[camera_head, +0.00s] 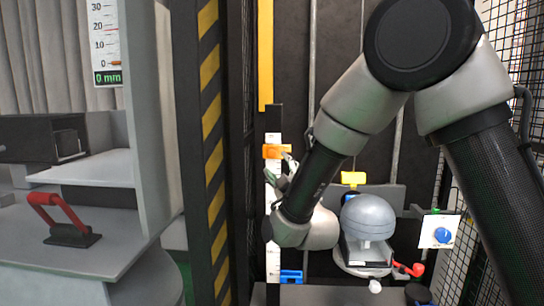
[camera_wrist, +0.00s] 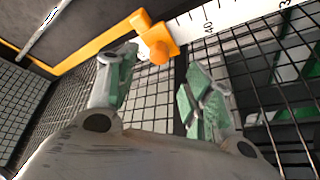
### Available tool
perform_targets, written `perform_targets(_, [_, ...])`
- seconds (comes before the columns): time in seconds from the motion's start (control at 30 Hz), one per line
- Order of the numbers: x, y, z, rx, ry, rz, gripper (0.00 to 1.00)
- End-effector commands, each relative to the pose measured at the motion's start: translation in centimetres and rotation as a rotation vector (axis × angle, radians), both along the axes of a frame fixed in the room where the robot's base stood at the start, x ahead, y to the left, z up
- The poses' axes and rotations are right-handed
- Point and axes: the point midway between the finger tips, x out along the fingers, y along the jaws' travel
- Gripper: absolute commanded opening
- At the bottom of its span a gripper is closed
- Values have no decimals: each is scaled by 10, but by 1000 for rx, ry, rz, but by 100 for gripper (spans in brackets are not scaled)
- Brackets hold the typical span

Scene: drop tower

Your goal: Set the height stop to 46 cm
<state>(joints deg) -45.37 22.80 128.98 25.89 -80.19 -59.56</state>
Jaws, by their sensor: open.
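The height stop (camera_head: 276,151) is an orange slider on a white upright scale (camera_head: 273,262). In the wrist view the orange stop (camera_wrist: 157,42) has a rounded knob facing me, and the scale (camera_wrist: 235,14) carries a printed 40. The stop sits close to the 40, on the side away from the lower number at the right edge; its exact reading cannot be told. My gripper (camera_head: 287,168) is open, its green-padded fingers (camera_wrist: 160,82) apart and empty. The stop lies just beyond the fingertips; contact cannot be told. My arm covers part of the scale.
A blue clamp (camera_head: 291,276) is at the scale's foot. To the right are a grey dome (camera_head: 368,217), a yellow block (camera_head: 353,178), a red handle (camera_head: 410,269) and a blue knob (camera_head: 442,235). A striped post (camera_head: 210,130) and mesh flank the tower. A red lever (camera_head: 62,215) stands left.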

Motion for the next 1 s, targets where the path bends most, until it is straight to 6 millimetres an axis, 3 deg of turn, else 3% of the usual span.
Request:
perform_targets(0.4, [58, 20, 17, 2, -2, 0, 51])
perform_targets(0.77, [67, 23, 21, 1, -3, 0, 51])
perform_targets(0.87, [67, 23, 20, 0, -2, 1, 38])
perform_targets(1.0, [67, 23, 20, 0, -2, 1, 13])
